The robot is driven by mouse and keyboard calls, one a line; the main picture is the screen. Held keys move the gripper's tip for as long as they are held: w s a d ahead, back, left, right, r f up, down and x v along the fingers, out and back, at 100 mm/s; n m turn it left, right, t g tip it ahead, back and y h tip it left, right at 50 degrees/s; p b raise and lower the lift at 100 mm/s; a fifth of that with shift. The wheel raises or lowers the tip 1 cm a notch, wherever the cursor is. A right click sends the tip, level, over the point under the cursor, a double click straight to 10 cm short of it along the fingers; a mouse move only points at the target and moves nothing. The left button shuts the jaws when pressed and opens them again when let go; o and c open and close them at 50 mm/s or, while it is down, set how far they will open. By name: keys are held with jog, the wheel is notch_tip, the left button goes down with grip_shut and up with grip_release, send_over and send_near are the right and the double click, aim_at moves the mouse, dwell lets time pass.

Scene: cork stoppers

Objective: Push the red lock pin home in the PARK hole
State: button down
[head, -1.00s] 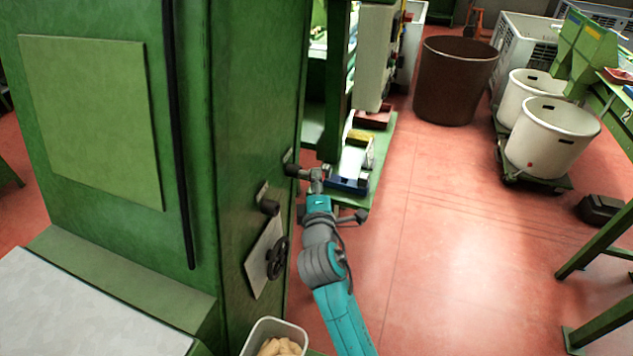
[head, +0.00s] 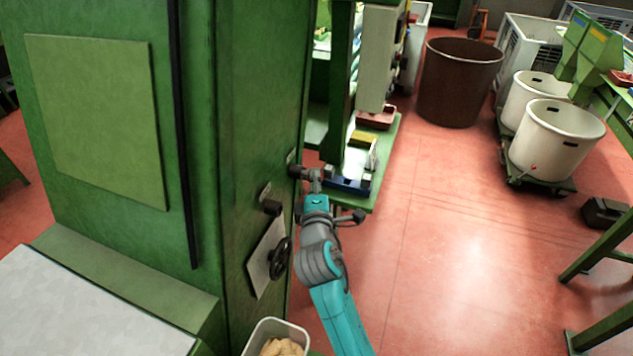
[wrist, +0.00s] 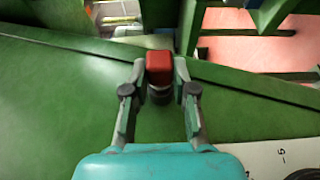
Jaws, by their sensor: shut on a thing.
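The red lock pin's square red head (wrist: 159,66) is between my fingertips in the wrist view, with a grey round collar below it against the green machine face. My gripper (wrist: 160,76) is shut on it, one finger at each side. In the head view my gripper (head: 305,173) is at the right side face of the tall green machine (head: 255,120). The red pin cannot be made out there. The PARK hole is not visible, and how deep the pin sits cannot be told.
Below my gripper, a dark knob (head: 272,208) and a pale plate (head: 258,272) with a black handwheel (head: 281,258) stand out from the machine face. A bin of corks (head: 250,337) is at the bottom.

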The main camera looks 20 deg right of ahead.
jog(key=shift+w+a, duration=0.3)
jog(key=shift+a, duration=0.15)
dwell(0.3)
jog(key=c, duration=0.9)
grip_release()
jog(key=shift+o, duration=0.2)
jog(key=v, duration=1.2)
jog(key=shift+f, duration=0.1)
